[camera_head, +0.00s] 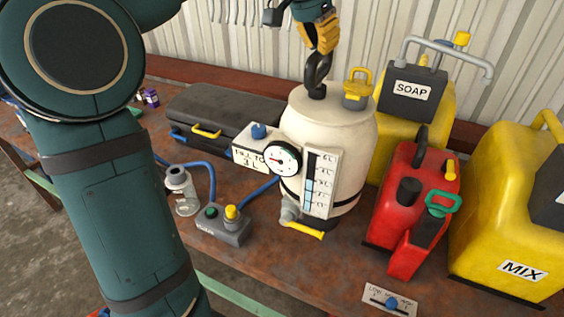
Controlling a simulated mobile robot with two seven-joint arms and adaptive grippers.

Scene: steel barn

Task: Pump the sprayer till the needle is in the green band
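The sprayer (330,130) is a cream tank standing upright on the bench. Its black looped pump handle (317,75) rises from the top, beside a yellow cap (357,88). The round gauge (282,158) is on its front left; the needle appears to point left, and the green band is too small to make out. A level strip (318,185) shows light blue in its lower part. My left gripper (321,40), with yellow fingers, is directly above the pump handle and overlaps its top; whether it grips it is unclear. My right gripper is not in view.
Yellow SOAP (435,115) and MIX (515,220) containers and a red can (410,215) stand close on the right.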

